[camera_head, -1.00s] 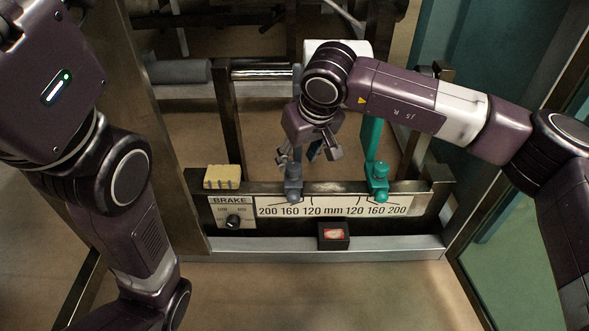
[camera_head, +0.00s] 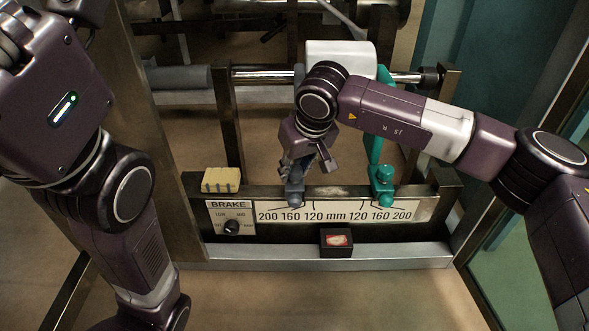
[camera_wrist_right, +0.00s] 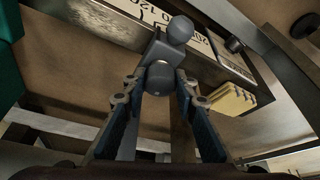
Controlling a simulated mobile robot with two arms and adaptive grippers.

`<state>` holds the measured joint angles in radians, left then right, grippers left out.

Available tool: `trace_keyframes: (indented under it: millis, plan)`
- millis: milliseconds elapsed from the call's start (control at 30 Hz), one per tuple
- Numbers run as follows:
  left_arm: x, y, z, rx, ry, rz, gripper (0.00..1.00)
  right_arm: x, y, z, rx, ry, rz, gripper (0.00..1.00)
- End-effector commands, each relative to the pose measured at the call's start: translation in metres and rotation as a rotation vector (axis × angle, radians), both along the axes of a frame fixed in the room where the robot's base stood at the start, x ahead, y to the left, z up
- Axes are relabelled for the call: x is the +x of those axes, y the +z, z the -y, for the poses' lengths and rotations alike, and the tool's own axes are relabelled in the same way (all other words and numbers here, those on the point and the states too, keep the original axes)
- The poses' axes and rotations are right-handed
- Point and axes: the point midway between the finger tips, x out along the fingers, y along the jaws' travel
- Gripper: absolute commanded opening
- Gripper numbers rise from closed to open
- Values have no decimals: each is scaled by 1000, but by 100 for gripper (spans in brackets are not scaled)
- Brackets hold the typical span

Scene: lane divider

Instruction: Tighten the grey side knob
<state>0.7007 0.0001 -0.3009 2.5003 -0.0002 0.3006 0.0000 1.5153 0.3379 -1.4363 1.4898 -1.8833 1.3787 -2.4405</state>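The grey clamp (camera_head: 295,186) sits on the rail at the left 160 mark. In the right wrist view its block (camera_wrist_right: 166,49) carries one rounded grey knob (camera_wrist_right: 160,78) facing my gripper and another (camera_wrist_right: 181,30) toward the scale. My right gripper (camera_head: 297,174) is above the clamp, pointing down. In the wrist view its fingertips (camera_wrist_right: 160,84) stand apart on either side of the nearer knob. The fingers look open; contact with the knob is not clear. My left arm shows at the left, but its gripper is out of view.
A teal clamp (camera_head: 384,185) stands on the same rail at the right 160. The mm scale (camera_head: 336,211) runs below. A yellow block (camera_head: 221,180) lies on the rail's left end, above the BRAKE dial (camera_head: 232,227).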

Motion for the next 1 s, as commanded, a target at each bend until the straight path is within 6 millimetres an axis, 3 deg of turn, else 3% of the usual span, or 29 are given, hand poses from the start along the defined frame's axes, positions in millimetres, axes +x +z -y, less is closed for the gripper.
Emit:
trace_keyframes:
  millis: [200,567,1000]
  plan:
    - [0,0,0,0,0,0,44,0,0,0,-1,0,0,2]
    - [0,12,0,0,0,-1,44,-1,3,0,-1,-76,-1,2]
    - [1,52,0,0,1,-2,44,-1,5,-1,-4,-439,-1,2]
